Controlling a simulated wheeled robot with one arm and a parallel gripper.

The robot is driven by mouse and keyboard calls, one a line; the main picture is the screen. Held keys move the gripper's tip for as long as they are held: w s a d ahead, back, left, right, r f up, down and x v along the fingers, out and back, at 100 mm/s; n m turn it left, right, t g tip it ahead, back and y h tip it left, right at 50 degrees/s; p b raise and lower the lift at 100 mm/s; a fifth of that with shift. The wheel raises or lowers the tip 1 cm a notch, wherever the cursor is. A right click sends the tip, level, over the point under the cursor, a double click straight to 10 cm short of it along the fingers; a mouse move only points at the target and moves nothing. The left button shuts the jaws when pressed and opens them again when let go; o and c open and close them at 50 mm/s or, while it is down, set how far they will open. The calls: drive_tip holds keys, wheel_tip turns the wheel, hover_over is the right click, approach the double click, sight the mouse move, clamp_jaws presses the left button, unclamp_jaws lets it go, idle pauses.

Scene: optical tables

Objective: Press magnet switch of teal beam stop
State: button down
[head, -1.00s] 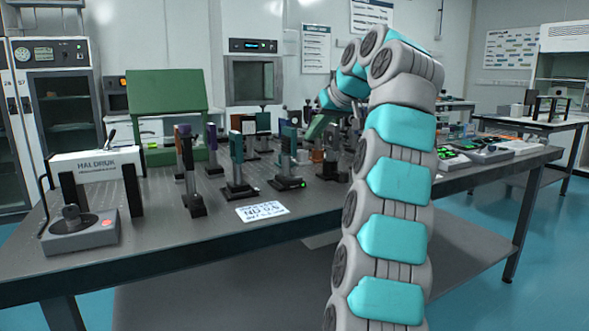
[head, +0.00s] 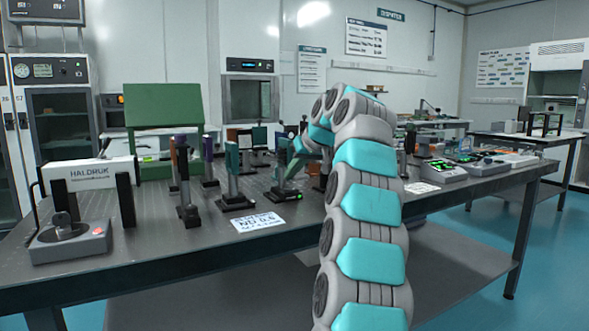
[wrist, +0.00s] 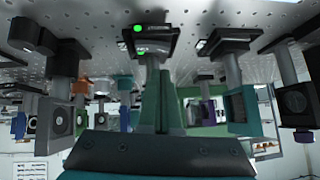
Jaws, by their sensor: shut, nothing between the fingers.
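A teal beam stop stands on a post whose black base (head: 286,194) shows a small green light. In the wrist view, which looks upside down, this base (wrist: 154,46) and its lit green spot are at top centre, with the post below it. The stop's head is mostly hidden behind my gripper. My gripper (wrist: 165,78) is shut and empty, its green fingers pointing along the post toward the base. In the head view, my gripper (head: 291,168) is low beside that post; I cannot tell whether it touches.
Another teal-headed mount (head: 231,158) stands close on the left; it also shows in the wrist view (wrist: 241,108). An orange mount (wrist: 125,90) and several dark mounts crowd around. A white label card (head: 258,222) lies in front.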

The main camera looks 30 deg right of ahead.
sight(290, 195)
drive_tip(key=shift+a+f, duration=0.15)
drive_tip(key=shift+f, duration=0.9)
drive_tip(key=shift+f, duration=0.1)
drive_tip(key=shift+a+f+h+b, duration=0.25)
drive_tip(key=shift+f+b, duration=0.25)
drive_tip(key=shift+b, duration=0.4)
drive_tip(key=shift+d+r, duration=0.1)
drive_tip(key=shift+r, duration=0.05)
